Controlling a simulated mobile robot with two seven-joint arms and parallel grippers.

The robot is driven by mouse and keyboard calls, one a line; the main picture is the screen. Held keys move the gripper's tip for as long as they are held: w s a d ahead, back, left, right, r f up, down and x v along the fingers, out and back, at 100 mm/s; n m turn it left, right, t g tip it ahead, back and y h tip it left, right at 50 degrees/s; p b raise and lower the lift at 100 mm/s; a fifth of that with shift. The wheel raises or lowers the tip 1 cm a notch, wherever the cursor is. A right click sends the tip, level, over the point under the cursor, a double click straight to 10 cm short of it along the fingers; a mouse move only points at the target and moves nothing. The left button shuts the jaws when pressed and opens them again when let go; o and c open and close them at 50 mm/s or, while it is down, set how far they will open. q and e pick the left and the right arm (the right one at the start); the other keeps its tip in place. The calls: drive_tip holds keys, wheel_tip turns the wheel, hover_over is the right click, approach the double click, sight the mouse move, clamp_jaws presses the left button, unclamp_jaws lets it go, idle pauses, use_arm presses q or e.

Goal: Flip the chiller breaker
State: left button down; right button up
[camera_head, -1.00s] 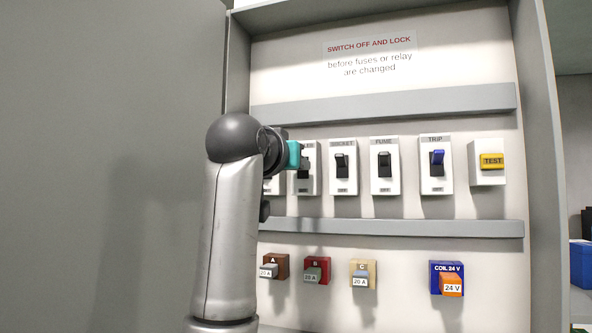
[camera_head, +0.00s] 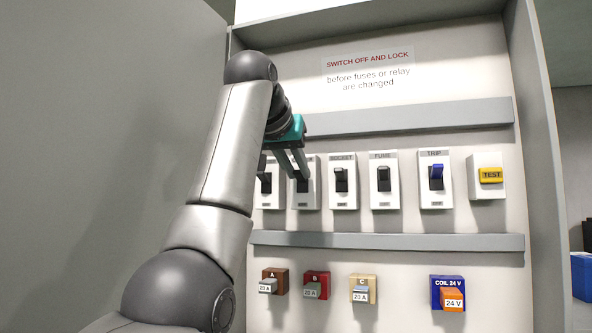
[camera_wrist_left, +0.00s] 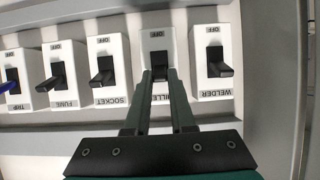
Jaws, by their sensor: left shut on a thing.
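My right gripper is not in view.
The welder breaker (camera_wrist_left: 212,42) and socket breaker (camera_head: 341,199) flank it closely. Fume (camera_head: 384,199), blue-levered trip (camera_head: 436,198) and the yellow TEST button (camera_head: 491,175) follow to the right. Grey rails run above (camera_head: 420,115) and below (camera_head: 400,241). Fuses and a coil relay (camera_head: 447,285) sit lower.

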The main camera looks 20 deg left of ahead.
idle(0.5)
use_arm(q)
drive_tip(key=c, duration=0.8)
unclamp_jaws()
drive_tip(key=shift+w, duration=0.1)
drive_tip(key=shift+o, duration=0.2)
drive_tip(key=shift+r, duration=0.1)
drive_tip(key=b+v, duration=0.3)
drive_tip(key=v, duration=1.2)
drive_tip(key=shift+r+b, duration=0.2)
drive_tip(key=shift+b, duration=0.15)
